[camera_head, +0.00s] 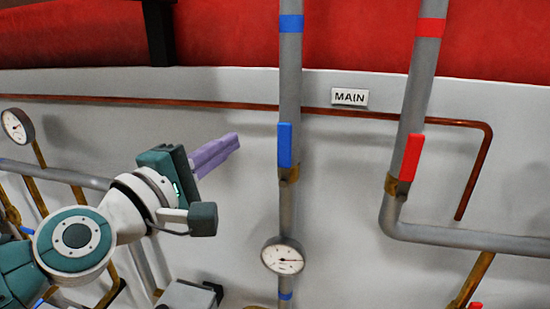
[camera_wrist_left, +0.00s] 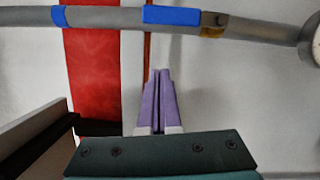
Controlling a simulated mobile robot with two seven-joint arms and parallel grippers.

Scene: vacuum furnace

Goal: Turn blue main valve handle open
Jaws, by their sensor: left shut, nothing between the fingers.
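The blue main valve handle (camera_head: 285,145) lies upright along the grey vertical pipe, above a brass valve body (camera_head: 288,174). In the left wrist view the blue handle (camera_wrist_left: 171,16) shows near the top, in line with the pipe, with the brass body (camera_wrist_left: 213,26) to its right. My left gripper (camera_head: 236,142) has purple fingers, which are shut and empty. It is left of the blue handle and apart from it. In the left wrist view the fingertips (camera_wrist_left: 158,72) point toward the pipe below the handle. My right gripper is not in view.
A MAIN label (camera_head: 350,97) is on the wall between the two pipes. A red valve handle (camera_head: 411,158) sits on the right pipe. A round gauge (camera_head: 283,256) is below the blue handle, and another gauge (camera_head: 17,125) is at far left. A copper pipe (camera_head: 215,104) crosses the wall.

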